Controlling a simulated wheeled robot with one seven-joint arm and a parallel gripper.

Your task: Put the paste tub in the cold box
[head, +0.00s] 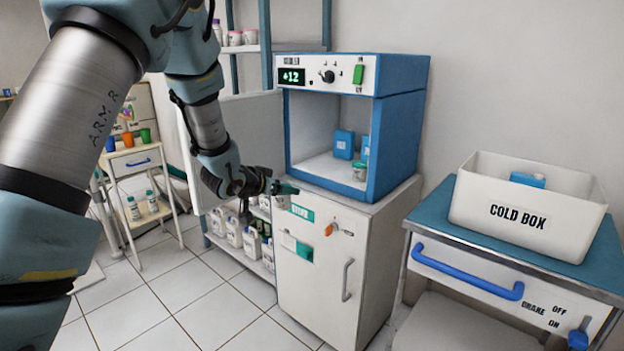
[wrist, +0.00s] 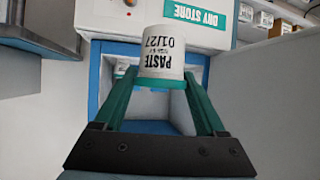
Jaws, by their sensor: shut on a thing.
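The paste tub (wrist: 162,50) is white with a teal lid and black lettering, PASTE 01/27, which reads upside down in the wrist view. My gripper (wrist: 160,82) is shut on it, with one green finger on each side. In the head view my gripper (head: 284,189) is in front of the cooling cabinet, and the tub (head: 281,201) shows as a small white shape there. The cold box (head: 575,237) is a white open-topped bin on the trolley at the right, well apart from my gripper. A blue pack (head: 527,180) is inside it.
The blue-framed cabinet (head: 405,110) is open, its door (head: 240,130) swung left. The trolley (head: 440,220) has a blue handle. Bottles fill a low shelf.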

